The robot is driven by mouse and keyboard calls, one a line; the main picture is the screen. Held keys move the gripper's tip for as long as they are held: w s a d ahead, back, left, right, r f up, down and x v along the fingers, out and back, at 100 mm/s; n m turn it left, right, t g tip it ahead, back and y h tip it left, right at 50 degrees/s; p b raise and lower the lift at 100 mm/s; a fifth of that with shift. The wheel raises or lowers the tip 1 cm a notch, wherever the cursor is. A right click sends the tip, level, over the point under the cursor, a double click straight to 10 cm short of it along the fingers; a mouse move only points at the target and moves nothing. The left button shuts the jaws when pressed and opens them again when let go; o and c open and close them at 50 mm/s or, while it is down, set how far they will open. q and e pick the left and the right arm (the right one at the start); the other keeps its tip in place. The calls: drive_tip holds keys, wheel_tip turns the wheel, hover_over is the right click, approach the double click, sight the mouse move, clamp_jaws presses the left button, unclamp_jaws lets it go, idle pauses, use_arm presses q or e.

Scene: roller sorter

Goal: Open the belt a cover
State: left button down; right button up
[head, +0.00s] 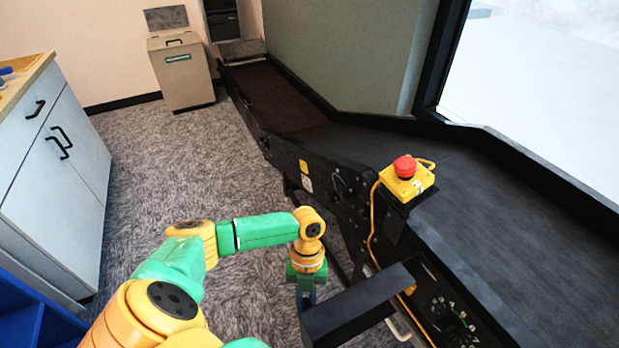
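A black cover (350,308) juts out from the side of the conveyor at the lower middle. Next to it, a recess with wiring and small parts (450,312) is exposed in the conveyor's side. I take this black panel to be the belt cover, standing swung outward. My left gripper (307,292) points down at the cover's left end. Its fingertips are partly hidden by the cover, so I cannot tell whether they touch or grip it. My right gripper is not in view.
The black conveyor belt (520,235) runs from back left to front right. A yellow box with a red stop button (405,170) sits on its edge, with a yellow cable hanging down. A grey cabinet (60,180) stands left. A beige bin (182,75) stands behind. Carpet between is clear.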

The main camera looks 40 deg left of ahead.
use_arm(q)
drive_tip(key=shift+w+a, duration=0.25)
drive_tip(key=shift+a, duration=0.2)
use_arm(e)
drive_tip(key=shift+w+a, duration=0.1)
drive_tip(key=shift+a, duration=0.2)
use_arm(q)
drive_tip(key=c, duration=1.1)
unclamp_jaws()
drive_tip(key=v, duration=0.7)
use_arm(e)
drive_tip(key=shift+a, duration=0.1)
